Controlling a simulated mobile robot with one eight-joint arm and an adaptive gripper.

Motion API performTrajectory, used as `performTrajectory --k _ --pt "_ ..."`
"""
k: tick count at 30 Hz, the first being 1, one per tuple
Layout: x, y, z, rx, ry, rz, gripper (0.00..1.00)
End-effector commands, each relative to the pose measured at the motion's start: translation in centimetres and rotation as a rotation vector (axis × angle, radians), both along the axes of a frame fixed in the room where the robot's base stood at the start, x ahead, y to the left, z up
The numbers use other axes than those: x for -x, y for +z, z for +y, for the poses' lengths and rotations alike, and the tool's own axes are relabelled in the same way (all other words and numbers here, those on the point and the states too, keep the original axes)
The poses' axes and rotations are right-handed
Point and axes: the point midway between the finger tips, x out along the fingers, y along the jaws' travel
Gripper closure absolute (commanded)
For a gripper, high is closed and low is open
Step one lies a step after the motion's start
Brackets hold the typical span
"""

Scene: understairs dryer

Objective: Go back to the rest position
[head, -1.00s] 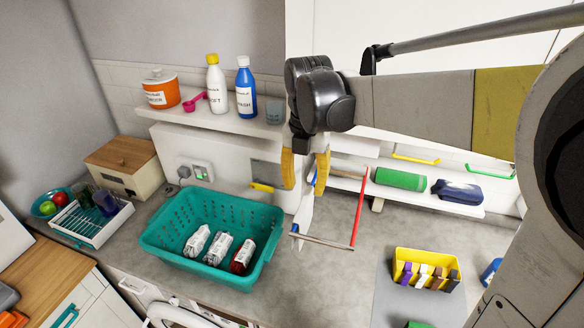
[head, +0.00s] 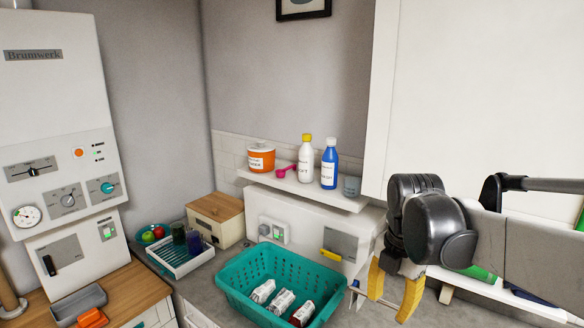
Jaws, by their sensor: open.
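My gripper (head: 392,292) hangs at the lower right of the head view, its two yellow fingers pointing down and spread apart. Nothing shows between the fingers. It is just right of the teal basket (head: 238,303), in front of the white back panel. The basket holds several wrapped white and red packets (head: 282,302). The gripper's tips are close to the bottom of the view.
A shelf (head: 300,190) holds an orange tub (head: 261,158), a white bottle (head: 305,160), a blue bottle (head: 329,165) and a cup. A wooden box (head: 215,220) and dish rack (head: 172,262) stand left of the basket. A boiler (head: 60,110) is at far left.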

Motion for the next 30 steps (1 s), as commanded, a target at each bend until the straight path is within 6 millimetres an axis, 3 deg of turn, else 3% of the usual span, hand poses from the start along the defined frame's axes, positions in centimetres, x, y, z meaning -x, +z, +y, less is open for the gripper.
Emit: performTrajectory --k 11,21,25,30 --pt "4.4 -6.1 0.2 -0.108 -0.681 -0.167 0.58" --pt "10.2 -16.5 0.5 -0.515 -1.702 -0.321 0.58" --pt "11.3 -18.9 0.5 -0.664 -1.951 -0.319 0.58" --pt "11.9 -20.0 0.6 -0.758 -2.095 -0.305 0.58"
